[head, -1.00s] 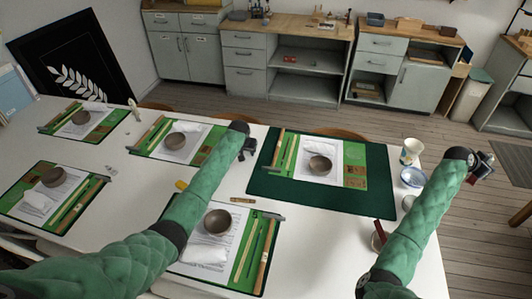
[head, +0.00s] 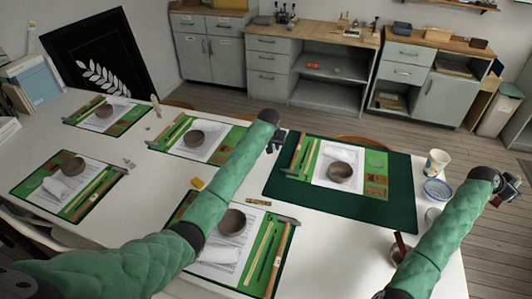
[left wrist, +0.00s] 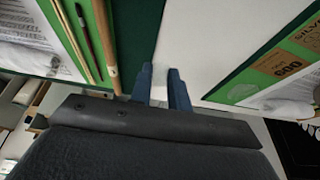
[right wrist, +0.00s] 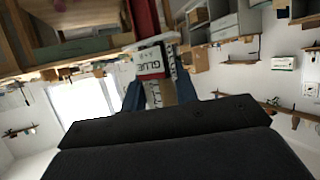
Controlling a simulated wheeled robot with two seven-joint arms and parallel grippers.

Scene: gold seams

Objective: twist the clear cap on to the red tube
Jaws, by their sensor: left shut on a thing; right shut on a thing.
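My left gripper (head: 275,143) is over the left edge of the dark green mat in the head view. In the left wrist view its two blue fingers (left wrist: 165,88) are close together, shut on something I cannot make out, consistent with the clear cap. My right gripper (head: 508,196) is at the far right, beyond the table's edge. In the right wrist view it is shut on the red tube (right wrist: 151,62), which has a white label reading GLUE. The two grippers are well apart.
Place settings with bowls cover the white table; one bowl (head: 340,172) is on the dark green mat (head: 400,215). A paper cup (head: 437,162) and a blue-rimmed dish (head: 437,190) stand at the right. Cabinets stand behind.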

